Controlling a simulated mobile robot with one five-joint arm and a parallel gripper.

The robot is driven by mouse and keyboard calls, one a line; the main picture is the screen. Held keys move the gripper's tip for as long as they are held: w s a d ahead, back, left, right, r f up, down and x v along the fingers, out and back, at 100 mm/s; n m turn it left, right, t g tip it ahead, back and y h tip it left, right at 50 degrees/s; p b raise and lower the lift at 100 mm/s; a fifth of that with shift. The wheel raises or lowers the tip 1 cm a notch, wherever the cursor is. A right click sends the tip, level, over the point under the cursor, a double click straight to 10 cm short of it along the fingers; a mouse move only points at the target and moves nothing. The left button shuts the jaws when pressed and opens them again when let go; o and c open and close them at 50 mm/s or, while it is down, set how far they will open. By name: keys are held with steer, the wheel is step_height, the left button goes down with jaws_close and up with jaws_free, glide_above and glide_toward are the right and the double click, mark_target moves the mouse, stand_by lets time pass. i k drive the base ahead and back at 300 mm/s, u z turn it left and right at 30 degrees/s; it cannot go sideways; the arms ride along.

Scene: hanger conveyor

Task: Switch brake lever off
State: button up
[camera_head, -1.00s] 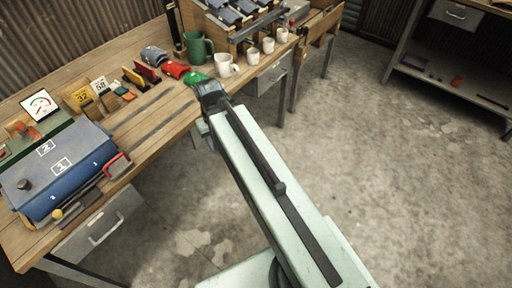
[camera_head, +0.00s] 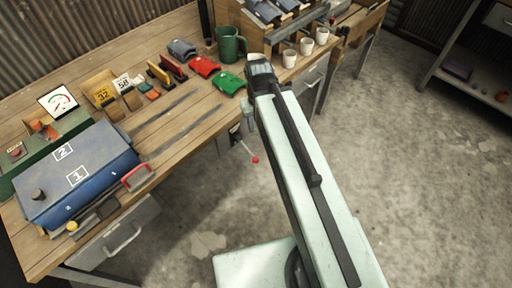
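A thin lever with a red knob (camera_head: 255,160) sticks out below the table's front edge from a small dark mount (camera_head: 235,133); it looks like the brake lever. It slants down to the right. My gripper (camera_head: 260,66) is at the far end of my pale green arm, by the table edge near the green mug. It is to the upper right of the lever, apart from it. Its fingers are too small and hidden to tell whether they are open or shut.
The wooden table (camera_head: 185,125) carries a blue box (camera_head: 75,172) with a red handle (camera_head: 137,177), a gauge (camera_head: 58,101), red and green folded items (camera_head: 230,83), a green mug (camera_head: 231,44) and white cups (camera_head: 306,46). A drawer (camera_head: 115,235) is below.

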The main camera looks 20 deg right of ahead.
mark_target(248, 151)
steer(key=z, duration=0.1)
steer(key=i, duration=0.1)
steer(key=u, duration=0.2)
steer(key=k, duration=0.5)
steer(key=u, duration=0.9)
steer(key=k, duration=1.15)
steer(key=u, duration=1.1)
steer(key=i, duration=1)
steer(key=u, duration=0.05)
